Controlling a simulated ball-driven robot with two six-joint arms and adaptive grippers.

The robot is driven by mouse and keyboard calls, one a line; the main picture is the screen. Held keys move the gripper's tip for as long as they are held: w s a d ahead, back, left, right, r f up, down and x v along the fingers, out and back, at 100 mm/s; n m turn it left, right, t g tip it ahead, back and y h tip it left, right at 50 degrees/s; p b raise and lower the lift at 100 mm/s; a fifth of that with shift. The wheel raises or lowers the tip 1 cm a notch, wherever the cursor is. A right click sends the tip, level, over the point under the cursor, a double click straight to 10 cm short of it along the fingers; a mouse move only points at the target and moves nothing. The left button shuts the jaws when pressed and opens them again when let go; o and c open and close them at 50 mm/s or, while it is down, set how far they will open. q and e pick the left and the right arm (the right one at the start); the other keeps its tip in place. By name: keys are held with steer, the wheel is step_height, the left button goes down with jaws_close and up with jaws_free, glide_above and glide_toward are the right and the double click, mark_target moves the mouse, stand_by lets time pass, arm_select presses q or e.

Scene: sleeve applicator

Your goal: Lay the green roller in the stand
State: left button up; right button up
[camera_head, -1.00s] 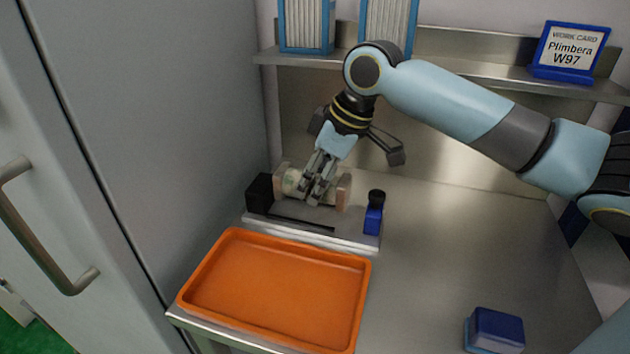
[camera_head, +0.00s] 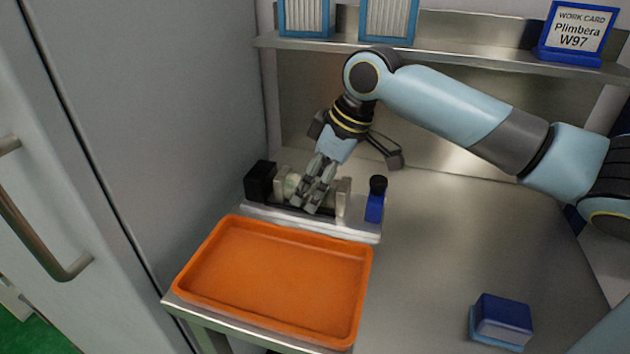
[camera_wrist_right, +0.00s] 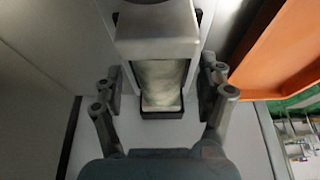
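The stand (camera_head: 360,232) is a pale base plate with upright posts, at the back left of the worktop behind the orange tray. The pale green roller (camera_head: 291,185) lies between the stand's posts, partly hidden by my right gripper (camera_head: 312,206). In the right wrist view the roller (camera_wrist_right: 160,82) lies between the two fingers of my right gripper (camera_wrist_right: 162,82), with a visible gap on each side. The fingers are spread and reach down around the roller. My left gripper is not in view.
A black block (camera_head: 260,182) is at the stand's left end and a blue part with a black knob (camera_head: 375,200) at its right. The empty orange tray (camera_head: 275,280) lies in front. A blue box (camera_head: 500,320) is at front right. The right worktop is mostly clear.

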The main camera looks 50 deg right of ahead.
steer(key=v, duration=1)
steer(key=shift+s+d+r, duration=0.2)
steer(key=shift+d+r, duration=0.05)
steer(key=shift+d, duration=0.05)
steer(key=shift+s+r, duration=0.25)
steer(key=shift+r, duration=0.35)
steer(key=shift+a, duration=0.1)
